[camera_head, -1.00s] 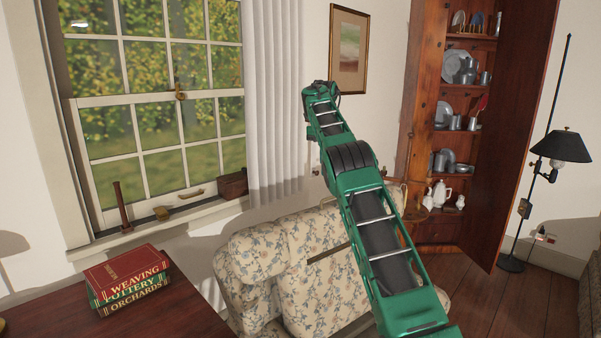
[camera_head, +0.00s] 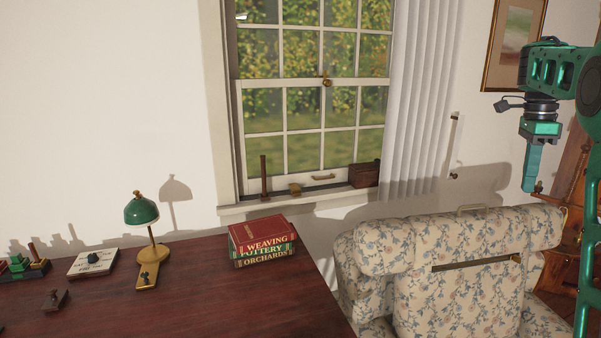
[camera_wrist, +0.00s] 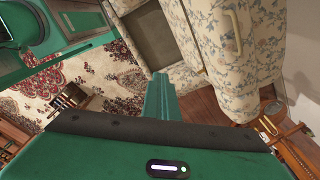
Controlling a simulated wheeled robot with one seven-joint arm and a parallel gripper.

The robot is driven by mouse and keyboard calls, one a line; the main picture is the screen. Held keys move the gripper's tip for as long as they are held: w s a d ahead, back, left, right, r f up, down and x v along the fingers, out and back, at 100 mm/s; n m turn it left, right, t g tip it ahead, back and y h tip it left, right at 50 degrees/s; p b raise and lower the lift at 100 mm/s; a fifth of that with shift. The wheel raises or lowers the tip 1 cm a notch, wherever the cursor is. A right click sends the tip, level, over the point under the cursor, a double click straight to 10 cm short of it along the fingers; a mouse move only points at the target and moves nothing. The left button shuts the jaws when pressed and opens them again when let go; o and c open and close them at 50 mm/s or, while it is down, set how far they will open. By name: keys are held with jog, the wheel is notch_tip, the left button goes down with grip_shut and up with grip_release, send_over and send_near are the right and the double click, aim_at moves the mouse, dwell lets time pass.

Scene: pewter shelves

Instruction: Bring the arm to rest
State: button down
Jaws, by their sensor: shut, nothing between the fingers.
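My gripper (camera_head: 530,188) is at the right of the head view, green and pointing down. It is in front of the wall and above the flowered sofa (camera_head: 455,265), and I cannot tell how far apart they are. My arm is bent above it at the right edge. In the wrist view the fingers (camera_wrist: 160,84) show as one narrow green bar, together and empty. The sofa also shows in the wrist view (camera_wrist: 235,50).
A dark wooden desk (camera_head: 200,305) fills the lower left, with a stack of books (camera_head: 262,243) and a green lamp (camera_head: 141,212). A window (camera_head: 318,95) is behind. In the wrist view a patterned rug (camera_wrist: 105,80) lies on the floor.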

jog(key=s+a+f+n, duration=0.4)
jog(key=s+f+n, duration=0.1)
jog(key=s, duration=0.6)
jog(key=s+a+f+n, duration=0.5)
jog(key=s+f+n, duration=0.1)
jog(key=s, duration=0.6)
jog(key=s+a+f+n+t+y, duration=0.1)
jog(key=s+a+f+n, duration=0.4)
jog(key=s, duration=0.7)
jog(key=shift+a+f+n, duration=0.25)
jog(key=shift+f+n, duration=0.25)
jog(key=shift+f, duration=0.25)
jog(key=shift+w+f, duration=0.25)
jog(key=shift+w, duration=0.35)
